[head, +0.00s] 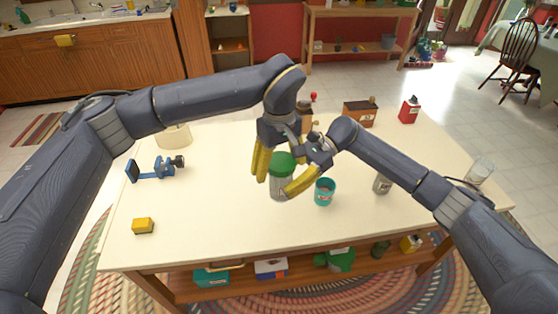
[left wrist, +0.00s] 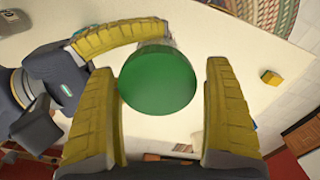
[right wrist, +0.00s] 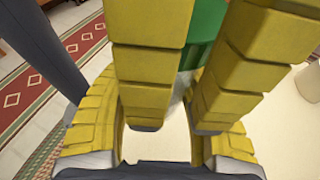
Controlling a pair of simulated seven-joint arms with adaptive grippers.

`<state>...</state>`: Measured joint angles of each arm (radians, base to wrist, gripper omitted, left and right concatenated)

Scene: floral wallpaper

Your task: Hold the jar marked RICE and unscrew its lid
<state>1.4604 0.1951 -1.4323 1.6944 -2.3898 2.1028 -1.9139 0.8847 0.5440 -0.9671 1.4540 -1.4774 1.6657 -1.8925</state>
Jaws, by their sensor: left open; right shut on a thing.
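The jar (head: 280,187) stands on the table with a pale, see-through body and a green lid (head: 284,160); I cannot read a label. The lid (left wrist: 158,80) also fills the middle of the left wrist view. My left gripper (left wrist: 160,72) points down over the jar, open, with its yellow fingers on either side of the lid and visible gaps. My right gripper (head: 288,190) comes in from the right and is shut on the jar's body below the lid. In the right wrist view, the left fingers cover much of the jar; part of the green lid (right wrist: 203,35) shows.
A teal cup (head: 325,191) stands close right of the jar. A grey jar (head: 382,184) and a glass (head: 481,171) are farther right. A blue device (head: 155,169) and yellow block (head: 143,226) lie left. A brown box (head: 360,113) and red container (head: 409,111) stand behind.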

